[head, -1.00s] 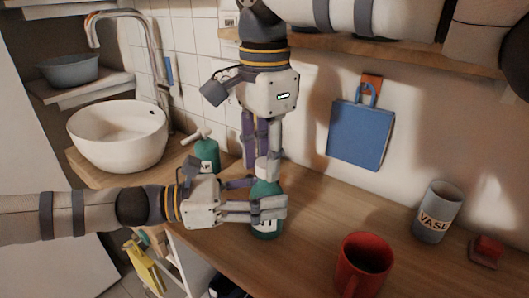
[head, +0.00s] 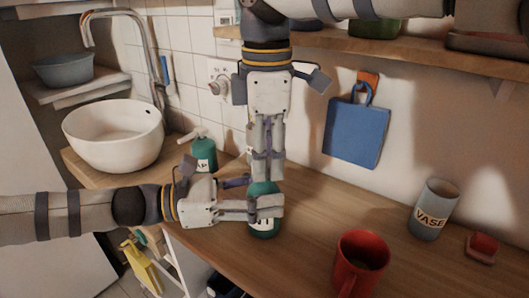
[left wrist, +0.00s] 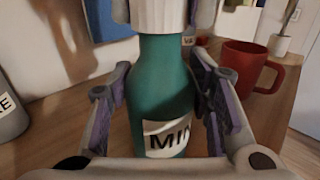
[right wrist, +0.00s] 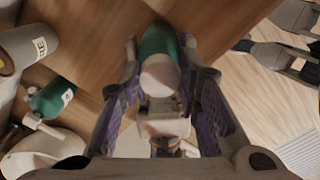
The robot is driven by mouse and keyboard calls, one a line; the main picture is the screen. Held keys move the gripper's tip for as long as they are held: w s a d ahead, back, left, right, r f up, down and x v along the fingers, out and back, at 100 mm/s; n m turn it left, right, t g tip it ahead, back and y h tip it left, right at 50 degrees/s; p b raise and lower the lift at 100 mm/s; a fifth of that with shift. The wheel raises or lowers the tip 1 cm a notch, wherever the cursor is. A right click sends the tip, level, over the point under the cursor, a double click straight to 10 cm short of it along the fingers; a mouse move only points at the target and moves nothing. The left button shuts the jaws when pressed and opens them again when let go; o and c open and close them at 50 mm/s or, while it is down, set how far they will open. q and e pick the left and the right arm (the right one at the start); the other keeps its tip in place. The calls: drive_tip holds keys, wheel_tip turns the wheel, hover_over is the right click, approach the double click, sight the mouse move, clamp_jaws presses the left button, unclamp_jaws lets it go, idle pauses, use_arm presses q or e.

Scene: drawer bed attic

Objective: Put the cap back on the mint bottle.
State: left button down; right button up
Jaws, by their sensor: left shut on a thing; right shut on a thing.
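The teal mint bottle (head: 264,231) stands upright on the wooden counter, and its label shows in the left wrist view (left wrist: 165,95). My left gripper (head: 277,206) is shut around the bottle's body from the left. The white ribbed cap (left wrist: 160,14) is at the top of the bottle neck, in line with it, with no clear gap visible. My right gripper (head: 267,176) points straight down and is shut on the cap, a finger on each side. In the right wrist view the round cap top (right wrist: 159,77) lies between the fingers and covers the neck.
A teal soap bottle (head: 203,153) stands behind, near the white basin (head: 113,140). A red mug (head: 361,265) and a grey vase (head: 435,209) stand to the right. A blue board (head: 356,133) hangs on the wall. The counter between bottle and vase is clear.

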drive_tip(key=m, duration=0.7)
drive_tip(key=shift+s, duration=0.15)
drive_tip(key=o, duration=0.7)
drive_tip(key=shift+r, duration=2.25)
